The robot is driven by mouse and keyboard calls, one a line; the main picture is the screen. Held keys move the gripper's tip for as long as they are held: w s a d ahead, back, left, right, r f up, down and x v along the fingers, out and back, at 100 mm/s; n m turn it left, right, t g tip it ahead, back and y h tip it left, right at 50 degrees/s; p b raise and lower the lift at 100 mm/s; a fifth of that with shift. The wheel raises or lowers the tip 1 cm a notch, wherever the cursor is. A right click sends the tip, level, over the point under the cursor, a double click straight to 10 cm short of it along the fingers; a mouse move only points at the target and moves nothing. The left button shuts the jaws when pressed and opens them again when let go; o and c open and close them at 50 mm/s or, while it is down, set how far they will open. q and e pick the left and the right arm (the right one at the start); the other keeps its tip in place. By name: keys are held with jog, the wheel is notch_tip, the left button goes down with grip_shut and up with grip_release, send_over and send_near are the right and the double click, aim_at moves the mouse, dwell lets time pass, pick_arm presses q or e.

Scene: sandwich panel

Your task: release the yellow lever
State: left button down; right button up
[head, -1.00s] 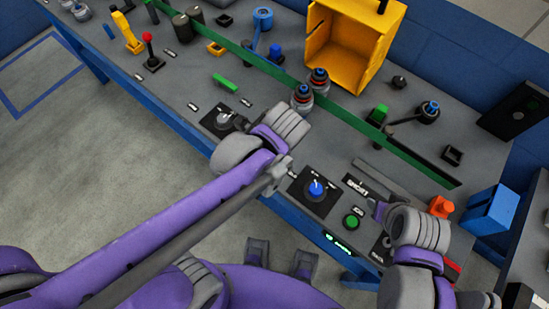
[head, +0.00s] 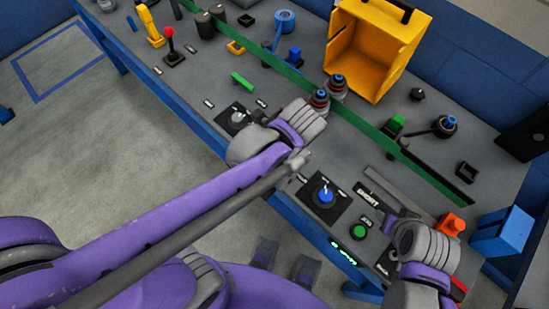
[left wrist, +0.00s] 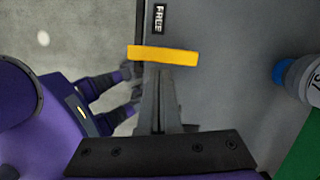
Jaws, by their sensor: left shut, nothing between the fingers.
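A yellow bar (left wrist: 162,55), which looks like the lever's handle, lies crosswise in the left wrist view beside a "FREE" label (left wrist: 159,17). My left gripper (left wrist: 163,75) is shut and empty, its fingers pointing at the bar's near side; whether they touch it I cannot tell. In the head view my left gripper (head: 300,122) is over the bench, its fingertips and this bar hidden by the arm. Another yellow upright handle (head: 150,25) stands at the bench's far left. My right gripper (head: 392,225) is over the bench's right front; its fingers are unclear.
A blue knob (head: 325,195) and a green button (head: 359,231) are between my grippers. A yellow open box (head: 375,45) stands at the back; a red-topped joystick (head: 170,45) is at left.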

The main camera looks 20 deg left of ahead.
pick_arm(q)
jog(key=p+v, duration=0.1)
jog(key=v, duration=0.9)
jog(key=shift+r, duration=0.4)
pick_arm(e)
jog(key=shift+w+r, duration=0.2)
jog(key=shift+r, duration=0.5)
pick_arm(q)
jog(key=shift+s, duration=0.15)
pick_arm(e)
jog(key=shift+s, duration=0.1)
